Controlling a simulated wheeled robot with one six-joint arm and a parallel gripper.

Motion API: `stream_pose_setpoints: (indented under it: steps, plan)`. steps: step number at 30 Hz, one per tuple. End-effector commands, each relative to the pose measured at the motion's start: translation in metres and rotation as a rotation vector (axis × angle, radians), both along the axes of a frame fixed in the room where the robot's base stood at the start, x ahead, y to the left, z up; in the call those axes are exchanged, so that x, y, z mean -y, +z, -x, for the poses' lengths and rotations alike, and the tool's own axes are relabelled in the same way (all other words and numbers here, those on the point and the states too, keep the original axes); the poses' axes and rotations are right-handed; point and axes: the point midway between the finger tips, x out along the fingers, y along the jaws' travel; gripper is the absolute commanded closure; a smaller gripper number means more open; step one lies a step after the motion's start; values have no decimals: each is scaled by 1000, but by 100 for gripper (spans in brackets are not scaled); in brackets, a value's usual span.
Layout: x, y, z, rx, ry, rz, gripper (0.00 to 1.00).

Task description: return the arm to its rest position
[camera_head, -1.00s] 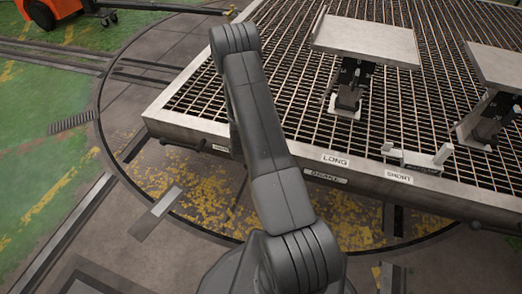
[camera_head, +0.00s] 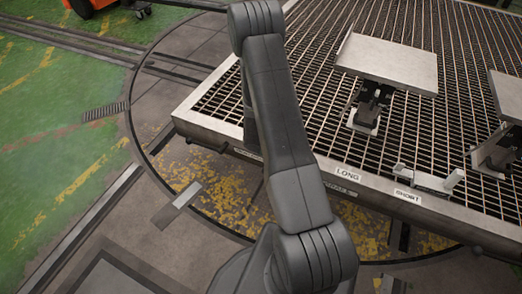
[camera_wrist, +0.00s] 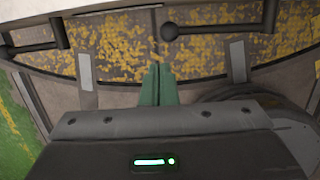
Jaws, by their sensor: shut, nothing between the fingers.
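My arm (camera_head: 280,125) stands in the middle of the head view, raised and bent at the elbow near the top edge. Its forearm is mostly hidden behind the upper arm, and my gripper does not show there. In the wrist view my gripper (camera_wrist: 158,72) shows two green fingers, shut together with nothing between them. They point toward the yellow-flecked floor, just short of dark rods with round knobs.
A grated table (camera_head: 300,75) with a pale metal rim stands right of my arm. It bears tilted plates on stands (camera_head: 388,62) and a small bracket (camera_head: 432,182). LONG and SHORT labels (camera_head: 347,173) mark its edge. An orange vehicle (camera_head: 80,8) is far left.

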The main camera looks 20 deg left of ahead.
Motion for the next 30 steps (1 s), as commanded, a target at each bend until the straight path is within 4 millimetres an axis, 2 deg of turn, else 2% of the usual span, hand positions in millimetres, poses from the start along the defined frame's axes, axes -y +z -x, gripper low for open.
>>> stream_pose_setpoints:
  steps: [14, 30]
  plan:
    - [0, -4, -1, 0, 0, 0, 100]
    - [4, -73, -13, 0, -1, -1, 100]
